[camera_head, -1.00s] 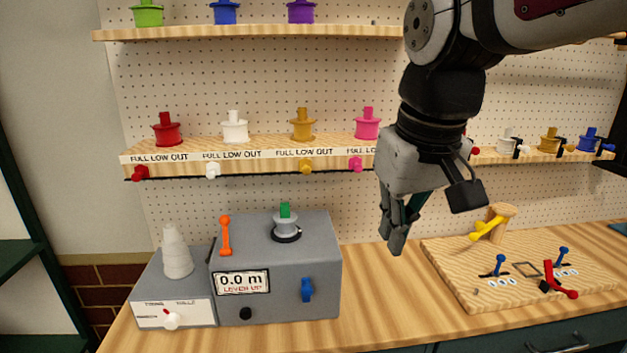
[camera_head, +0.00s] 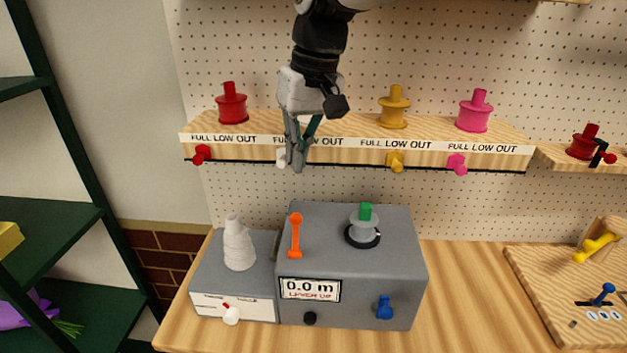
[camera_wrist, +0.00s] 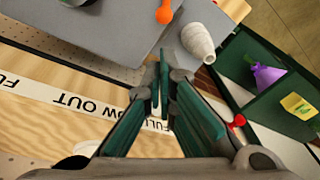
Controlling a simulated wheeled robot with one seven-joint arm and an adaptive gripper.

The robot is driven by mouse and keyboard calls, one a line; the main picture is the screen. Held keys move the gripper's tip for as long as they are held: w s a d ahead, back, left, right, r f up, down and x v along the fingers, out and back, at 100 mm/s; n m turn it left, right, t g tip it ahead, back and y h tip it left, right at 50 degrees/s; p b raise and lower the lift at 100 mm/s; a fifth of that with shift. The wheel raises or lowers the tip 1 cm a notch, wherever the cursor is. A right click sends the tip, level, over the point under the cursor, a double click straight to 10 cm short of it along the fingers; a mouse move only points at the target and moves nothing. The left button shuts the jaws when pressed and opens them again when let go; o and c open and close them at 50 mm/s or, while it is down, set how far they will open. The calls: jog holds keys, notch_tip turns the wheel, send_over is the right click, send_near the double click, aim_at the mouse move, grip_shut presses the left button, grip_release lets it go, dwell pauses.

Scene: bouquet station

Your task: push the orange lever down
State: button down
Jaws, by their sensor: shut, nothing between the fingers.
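The orange lever (camera_head: 295,236) stands upright on the left part of the grey machine (camera_head: 350,285), above a display reading "0.0 m" and "LEVER UP". In the wrist view the orange lever's end (camera_wrist: 165,12) shows at the top edge. My gripper (camera_head: 297,168) is shut and empty. It hangs above and behind the lever, in front of the labelled shelf, apart from the lever. In the wrist view my gripper's fingertips (camera_wrist: 163,60) point toward the machine, close beside the white cone in the picture.
A white cone (camera_head: 238,245) stands on the lower box left of the lever. A spool with a green top (camera_head: 365,224) sits on the machine to the right, with a blue knob (camera_head: 384,307) on its front. The shelf (camera_head: 440,146) with spools and small knobs is behind.

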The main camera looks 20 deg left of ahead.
aim_at(296, 231)
jog(key=f, duration=0.3)
jog(key=a+f+p, duration=0.1)
jog(key=f, duration=0.5)
jog(key=shift+w+a+f+p, duration=0.15)
jog(key=shift+a+f+p, duration=0.15)
jog(key=shift+a+f, duration=0.1)
jog(key=shift+r, duration=0.1)
